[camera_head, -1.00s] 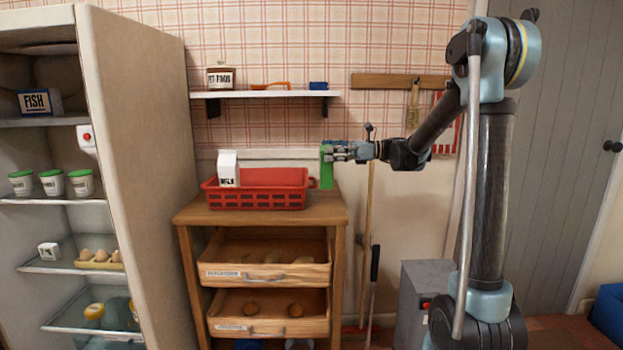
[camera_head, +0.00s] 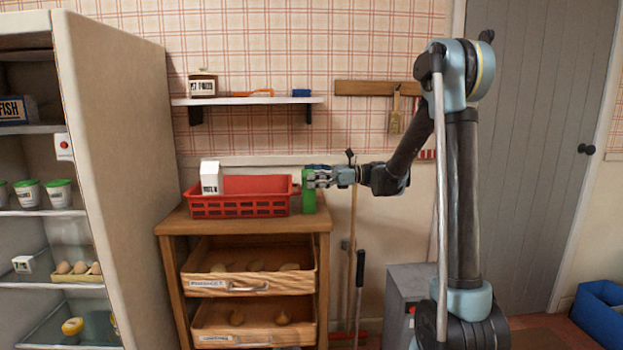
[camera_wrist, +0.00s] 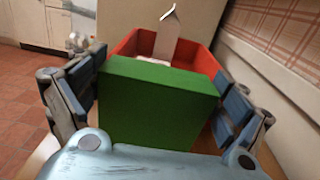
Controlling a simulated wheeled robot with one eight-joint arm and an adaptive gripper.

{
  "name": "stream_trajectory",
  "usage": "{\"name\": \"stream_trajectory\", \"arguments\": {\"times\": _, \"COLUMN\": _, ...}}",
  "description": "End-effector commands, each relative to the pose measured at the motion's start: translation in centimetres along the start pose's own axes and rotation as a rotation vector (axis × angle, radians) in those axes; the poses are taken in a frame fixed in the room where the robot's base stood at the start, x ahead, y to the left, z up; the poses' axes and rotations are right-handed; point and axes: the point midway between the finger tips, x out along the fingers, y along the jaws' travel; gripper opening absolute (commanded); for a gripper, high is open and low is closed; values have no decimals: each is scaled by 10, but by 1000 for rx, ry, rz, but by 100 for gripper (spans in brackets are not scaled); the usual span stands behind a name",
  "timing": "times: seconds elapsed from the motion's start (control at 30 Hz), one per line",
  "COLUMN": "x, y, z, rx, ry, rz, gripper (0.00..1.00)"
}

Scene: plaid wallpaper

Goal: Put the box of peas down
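The box of peas is a plain green box (camera_head: 309,200) standing upright at the right end of the wooden cabinet top, beside the red crate. My gripper (camera_head: 318,178) reaches it from the right and is shut on its upper part. In the wrist view the green box (camera_wrist: 158,108) sits between the two blue-grey fingers of my gripper (camera_wrist: 160,100), one along each side. The box's base is hidden in the wrist view. In the head view its base is at or very near the cabinet top (camera_head: 320,221); I cannot tell whether it touches.
The red crate (camera_head: 240,206) holds a white carton (camera_head: 211,178), close left of the box. A wall shelf (camera_head: 247,100) with a jar hangs above. The open fridge (camera_head: 120,180) stands left. The cabinet's two drawers of produce (camera_head: 250,287) are pulled out below.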

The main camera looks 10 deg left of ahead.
Motion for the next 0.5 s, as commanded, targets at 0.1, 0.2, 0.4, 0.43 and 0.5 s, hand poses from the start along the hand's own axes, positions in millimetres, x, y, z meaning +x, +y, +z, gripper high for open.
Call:
{"name": "stream_trajectory", "arguments": {"times": 0.1, "x": 0, "y": 0, "z": 0, "rx": 0, "ry": 0, "rz": 0, "gripper": 100}}
{"name": "stream_trajectory", "arguments": {"times": 0.2, "x": 0, "y": 0, "z": 0, "rx": 0, "ry": 0, "rz": -1, "gripper": 100}}
{"name": "stream_trajectory", "arguments": {"times": 0.4, "x": 0, "y": 0, "z": 0, "rx": 0, "ry": 0, "rz": -1, "gripper": 100}}
{"name": "stream_trajectory", "arguments": {"times": 0.43, "x": -1, "y": 0, "z": 1, "rx": 0, "ry": 0, "rz": -1, "gripper": 100}}
{"name": "stream_trajectory", "arguments": {"times": 0.5, "x": -3, "y": -1, "z": 2, "rx": 0, "ry": 0, "rz": -2, "gripper": 100}}
